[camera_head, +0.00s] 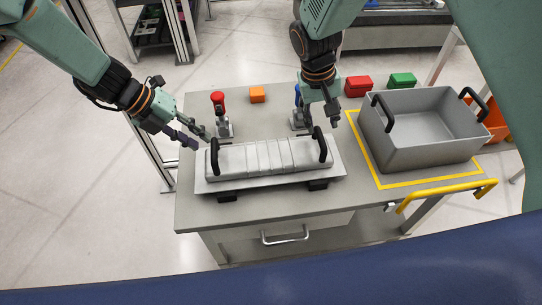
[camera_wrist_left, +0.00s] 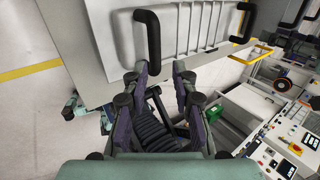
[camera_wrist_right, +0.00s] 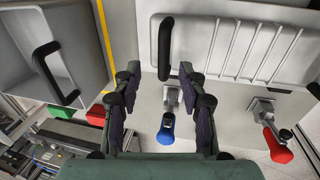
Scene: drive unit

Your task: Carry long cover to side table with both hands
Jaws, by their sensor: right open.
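The long cover (camera_head: 265,157) is a silver ribbed lid lying on a flat grey plate on the workbench (camera_head: 230,217). It has a black handle at each end, the left one (camera_head: 214,157) and the right one (camera_head: 319,145). My left gripper (camera_head: 198,138) is open and empty, above and behind the left handle. My right gripper (camera_head: 322,115) is open, close behind the right handle. In the right wrist view that handle (camera_wrist_right: 165,47) is just beyond the fingertips. I cannot tell which surface is the side table.
A red-handled clamp (camera_head: 219,112) and a blue-handled clamp (camera_wrist_right: 167,128) stand behind the cover. A grey bin (camera_head: 422,130) sits in a yellow outline at right. A yellow rail (camera_head: 445,195) is at front right.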

